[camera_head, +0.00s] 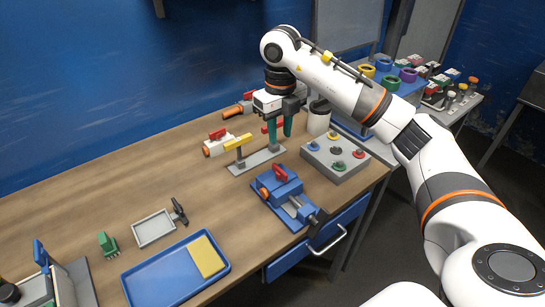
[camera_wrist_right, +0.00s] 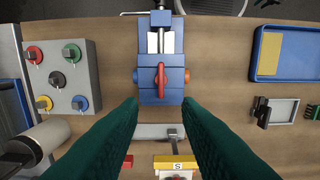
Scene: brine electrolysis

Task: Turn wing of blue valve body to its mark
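I cannot make out a mark. My right gripper (camera_head: 281,139) has green fingers pointing down and is open and empty, behind and above the valve. It also shows in the right wrist view (camera_wrist_right: 160,108). My left gripper is not in view.
A grey stand (camera_head: 258,161) with a yellow-topped part is behind the valve. A grey button box (camera_head: 335,160) stands to the right. A blue tray (camera_head: 160,283) with a yellow sponge and a small grey tray (camera_head: 153,228) are left. Bare wood lies between the vise and trays.

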